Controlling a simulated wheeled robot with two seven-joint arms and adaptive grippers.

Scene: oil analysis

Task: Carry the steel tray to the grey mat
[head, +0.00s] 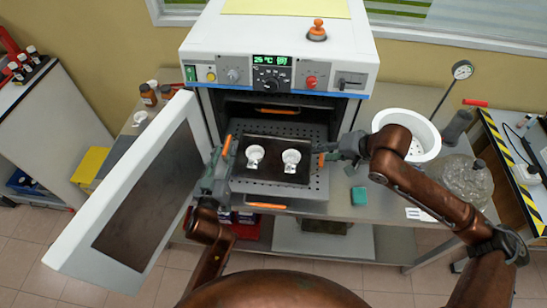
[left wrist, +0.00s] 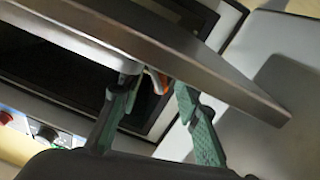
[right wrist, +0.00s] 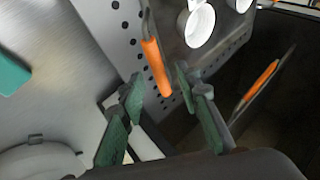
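The dark steel tray (head: 272,178) lies on a perforated rack pulled out of the open oven, with two white cups (head: 254,156) on it. It has an orange handle at each side. My left gripper (head: 222,165) is at the left handle; in the left wrist view its fingers (left wrist: 155,90) stand apart with the orange handle (left wrist: 156,80) between them. My right gripper (head: 335,154) is at the right handle; in the right wrist view its fingers (right wrist: 157,88) are apart and the orange handle (right wrist: 155,66) reaches between them. I cannot clearly identify the grey mat.
The oven door (head: 140,195) stands open at the left, close to my left arm. A white bowl (head: 408,130), a glass vessel (head: 465,180) and a teal block (head: 359,195) are on the bench at the right. Brown bottles (head: 148,95) stand behind the door.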

